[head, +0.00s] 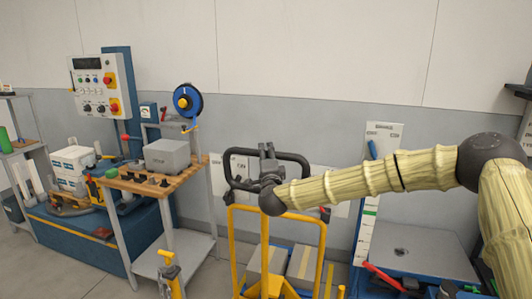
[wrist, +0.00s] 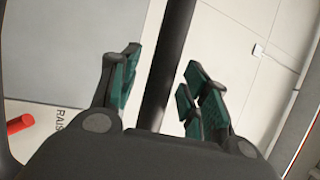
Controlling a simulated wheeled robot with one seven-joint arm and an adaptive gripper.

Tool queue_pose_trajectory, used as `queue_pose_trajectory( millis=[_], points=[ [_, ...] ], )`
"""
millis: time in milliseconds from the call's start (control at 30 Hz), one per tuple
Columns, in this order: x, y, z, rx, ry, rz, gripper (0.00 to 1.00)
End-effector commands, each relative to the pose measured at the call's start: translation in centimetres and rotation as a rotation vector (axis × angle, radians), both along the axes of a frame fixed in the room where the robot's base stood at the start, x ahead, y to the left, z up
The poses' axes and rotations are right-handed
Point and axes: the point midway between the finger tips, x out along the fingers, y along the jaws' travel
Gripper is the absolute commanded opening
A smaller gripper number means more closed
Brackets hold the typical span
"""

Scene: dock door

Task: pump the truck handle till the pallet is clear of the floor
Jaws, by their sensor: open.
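The truck handle (head: 296,157) is a black loop standing up above a yellow frame (head: 235,255) in the head view. My gripper (head: 267,152) is at the top bar of the loop, near its middle. In the wrist view my gripper (wrist: 165,75) is open, with its green-padded fingers on either side of a black bar (wrist: 172,60) that looks like the handle. The pallet and the forks cannot be made out; grey boxes (head: 300,262) show behind the yellow frame.
A bench (head: 135,187) with a grey box stands to the left, a control panel (head: 101,85) behind it. A white marked board (head: 378,180) and a blue unit with a red lever (head: 385,277) are at right. A red rod end (wrist: 20,123) shows in the wrist view.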

Motion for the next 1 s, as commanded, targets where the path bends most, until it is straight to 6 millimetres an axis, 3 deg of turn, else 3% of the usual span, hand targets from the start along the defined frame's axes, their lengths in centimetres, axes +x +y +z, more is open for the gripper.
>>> queue_pose_trajectory(
  millis=[167,467,733,1000],
  points=[
    [1.02,0.07,0.13,0.000,0.001,0.000,0.46],
    [1.16,0.10,0.13,0.000,0.001,0.001,0.46],
    [1.15,0.09,0.13,0.000,0.001,0.001,0.00],
    [0.99,0.46,0.01,-0.002,-0.002,0.004,0.00]
  ],
)
